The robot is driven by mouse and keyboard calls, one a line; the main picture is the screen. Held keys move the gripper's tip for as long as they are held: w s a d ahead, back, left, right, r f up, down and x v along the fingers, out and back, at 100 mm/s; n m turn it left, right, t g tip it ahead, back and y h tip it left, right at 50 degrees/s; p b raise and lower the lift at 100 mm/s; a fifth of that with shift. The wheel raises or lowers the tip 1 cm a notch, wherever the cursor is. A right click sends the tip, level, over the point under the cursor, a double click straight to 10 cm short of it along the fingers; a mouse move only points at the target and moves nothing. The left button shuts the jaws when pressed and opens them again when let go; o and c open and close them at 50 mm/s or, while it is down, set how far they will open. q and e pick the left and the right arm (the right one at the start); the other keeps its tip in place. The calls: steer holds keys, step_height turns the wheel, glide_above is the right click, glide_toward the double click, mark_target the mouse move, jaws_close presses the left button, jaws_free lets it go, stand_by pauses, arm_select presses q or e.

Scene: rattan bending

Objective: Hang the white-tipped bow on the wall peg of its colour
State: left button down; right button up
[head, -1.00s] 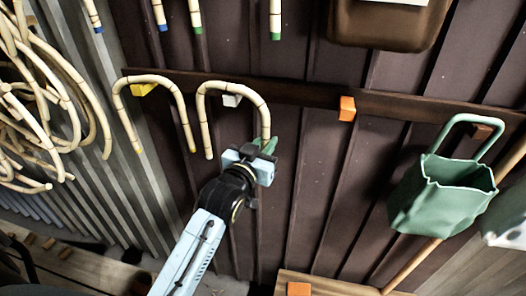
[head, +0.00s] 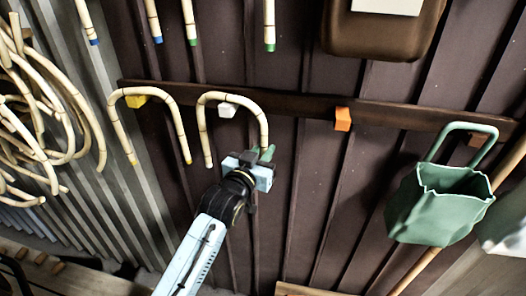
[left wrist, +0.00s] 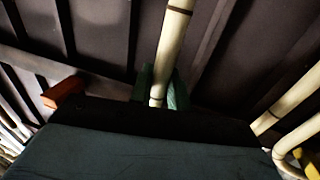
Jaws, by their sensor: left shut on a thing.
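The bow (head: 233,95) is an upside-down U of pale rattan with dark bands. Its arch is over the white peg (head: 227,111) on the dark wall rail; I cannot tell whether it rests on it. My left gripper (head: 266,153) is shut on the lower end of the bow's right leg, hiding that tip. The left leg hangs free, its tip colour unclear. In the left wrist view the held leg (left wrist: 173,45) runs up from between the green fingertips (left wrist: 157,88). My right gripper is not in view.
A yellow-tipped bow (head: 183,130) hangs at the yellow peg (head: 135,101) to the left. The orange peg (head: 343,119) is bare. A green bag (head: 440,205) hangs at the right. Rattan coils (head: 45,110) hang at the far left. Several straight colour-tipped canes (head: 269,25) hang above.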

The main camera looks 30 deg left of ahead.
arm_select(q)
steer(key=c, duration=1.3)
jaws_free()
steer(key=shift+o, duration=0.2)
steer(key=shift+s, duration=0.1)
steer(key=s+b, duration=0.2)
steer(key=s, duration=1.1)
steer(key=shift+d, duration=0.3)
steer(key=shift+s, duration=0.1)
steer(key=s+d+p, duration=0.2)
steer(key=s, duration=0.6)
steer(key=shift+s+d, duration=0.15)
steer(key=shift+s, duration=0.2)
